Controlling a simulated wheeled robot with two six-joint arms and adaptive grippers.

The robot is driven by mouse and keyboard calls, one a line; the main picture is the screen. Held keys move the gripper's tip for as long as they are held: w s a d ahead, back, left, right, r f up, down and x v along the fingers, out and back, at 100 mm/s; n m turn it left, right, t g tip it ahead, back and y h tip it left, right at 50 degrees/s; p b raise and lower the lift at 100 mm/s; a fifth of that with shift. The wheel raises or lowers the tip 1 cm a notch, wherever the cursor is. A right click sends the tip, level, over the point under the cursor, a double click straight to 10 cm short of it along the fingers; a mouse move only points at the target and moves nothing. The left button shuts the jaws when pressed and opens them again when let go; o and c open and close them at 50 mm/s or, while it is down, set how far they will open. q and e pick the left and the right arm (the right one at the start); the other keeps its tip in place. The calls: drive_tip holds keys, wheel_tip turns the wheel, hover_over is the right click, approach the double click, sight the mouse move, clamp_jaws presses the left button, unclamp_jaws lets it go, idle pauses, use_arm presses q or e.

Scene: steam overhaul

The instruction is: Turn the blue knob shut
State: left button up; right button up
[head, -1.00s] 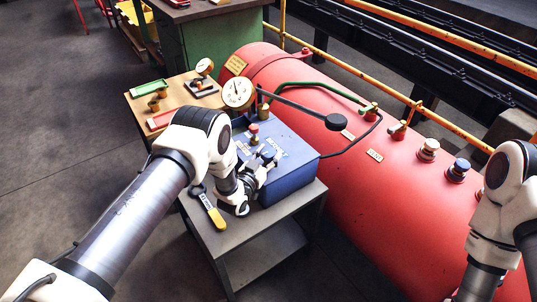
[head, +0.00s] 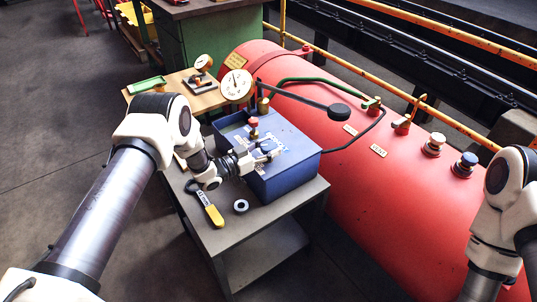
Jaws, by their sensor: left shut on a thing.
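A blue box (head: 290,172) stands on a grey cart, with a red knob (head: 253,124) on top towards its back. My left gripper (head: 267,151) is at the top of the box, on its near left side. Its fingers are shut on a small dark blue knob (head: 266,146), mostly hidden by the fingers.
The red boiler (head: 390,190) stands close behind.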

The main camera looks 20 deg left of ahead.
use_arm(q)
drive_tip(key=m+g+h+b, duration=0.1)
drive_tip(key=g+b, duration=0.1)
drive_tip(key=m+g+h+b, duration=0.3)
drive_tip(key=m+b, duration=0.1)
drive_tip(key=shift+f+g+h+b, duration=0.3)
drive_tip(key=shift+f+g+b, duration=0.05)
drive_tip(key=shift+g+b, duration=0.05)
drive_tip(key=shift+r+m+g+h+b, duration=0.25)
drive_tip(key=shift+m+g+h+b, duration=0.35)
drive_tip(key=shift+g+b, duration=0.55)
drive_tip(key=o, duration=1.2)
drive_tip(key=v, duration=1.2)
drive_tip(key=shift+w+r, duration=0.1)
